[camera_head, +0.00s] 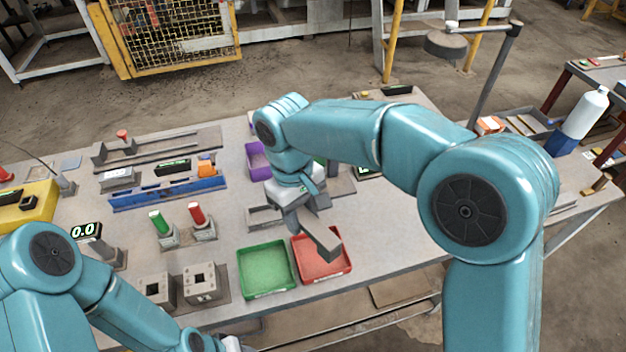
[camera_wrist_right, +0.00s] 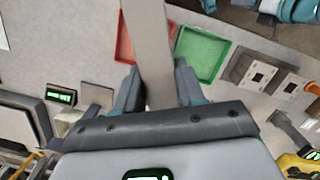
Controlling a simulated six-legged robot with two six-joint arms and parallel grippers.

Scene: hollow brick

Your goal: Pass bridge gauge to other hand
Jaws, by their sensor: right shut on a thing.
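The bridge gauge is a plain grey bar (camera_head: 322,238). My right gripper (camera_head: 300,212) is shut on it and holds it above the red tray (camera_head: 335,274). In the right wrist view the bar (camera_wrist_right: 149,45) stands between the two fingers of my right gripper (camera_wrist_right: 154,88) and runs out past the top edge. My left arm comes in at the lower left of the head view. Only a small white part of its hand shows at the bottom edge, and its fingers are hidden.
A green tray (camera_head: 265,270) lies left of the red tray. Grey blocks with square holes (camera_head: 201,283) stand further left, with green and red handled gauges (camera_head: 197,214) behind them. A blue rail (camera_head: 167,194) lies further back. The table right of the red tray is clear.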

